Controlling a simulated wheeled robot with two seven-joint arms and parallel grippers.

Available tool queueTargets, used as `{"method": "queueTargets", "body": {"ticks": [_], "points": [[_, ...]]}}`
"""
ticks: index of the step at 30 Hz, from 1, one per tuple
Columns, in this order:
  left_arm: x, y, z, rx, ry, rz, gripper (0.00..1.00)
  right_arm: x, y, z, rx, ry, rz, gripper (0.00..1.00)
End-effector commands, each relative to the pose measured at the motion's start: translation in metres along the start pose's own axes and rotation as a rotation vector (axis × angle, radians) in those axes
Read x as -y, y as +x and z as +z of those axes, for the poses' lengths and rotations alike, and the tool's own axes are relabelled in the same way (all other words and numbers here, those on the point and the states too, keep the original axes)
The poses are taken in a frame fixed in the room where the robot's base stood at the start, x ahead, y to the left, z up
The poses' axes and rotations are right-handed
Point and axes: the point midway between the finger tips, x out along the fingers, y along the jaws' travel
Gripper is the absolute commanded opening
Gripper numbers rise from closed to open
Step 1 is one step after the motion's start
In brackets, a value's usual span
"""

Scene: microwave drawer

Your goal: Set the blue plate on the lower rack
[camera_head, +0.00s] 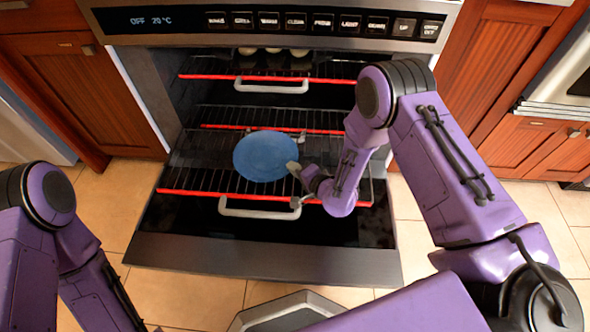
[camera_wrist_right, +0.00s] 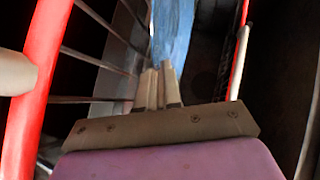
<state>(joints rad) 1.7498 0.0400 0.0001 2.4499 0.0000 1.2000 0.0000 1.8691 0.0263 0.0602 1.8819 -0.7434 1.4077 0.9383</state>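The blue plate (camera_head: 262,156) is over the wire grid of the lower rack (camera_head: 190,193), which is pulled out with its red front rail and metal handle. I cannot tell whether the plate touches the grid. My right gripper (camera_head: 293,168) is at the plate's right edge, its fingers close together and appearing shut on the rim. In the right wrist view the fingers (camera_wrist_right: 158,82) meet the plate (camera_wrist_right: 172,30), seen nearly edge-on between red rack rails (camera_wrist_right: 38,85). My left gripper is out of view; only my left arm shows.
The upper rack (camera_head: 270,79) with its handle sits above and behind. Pale round items (camera_head: 272,51) lie deep in the oven. The oven's open dark front (camera_head: 270,258) extends below the lower rack. Wooden cabinets (camera_head: 85,85) stand on both sides.

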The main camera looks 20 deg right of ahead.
Motion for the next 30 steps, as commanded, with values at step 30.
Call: {"method": "queueTargets", "body": {"ticks": [30], "points": [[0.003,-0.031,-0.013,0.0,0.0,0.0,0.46,0.002,-0.114,-0.001,-0.001,0.0,0.001,0.14]]}}
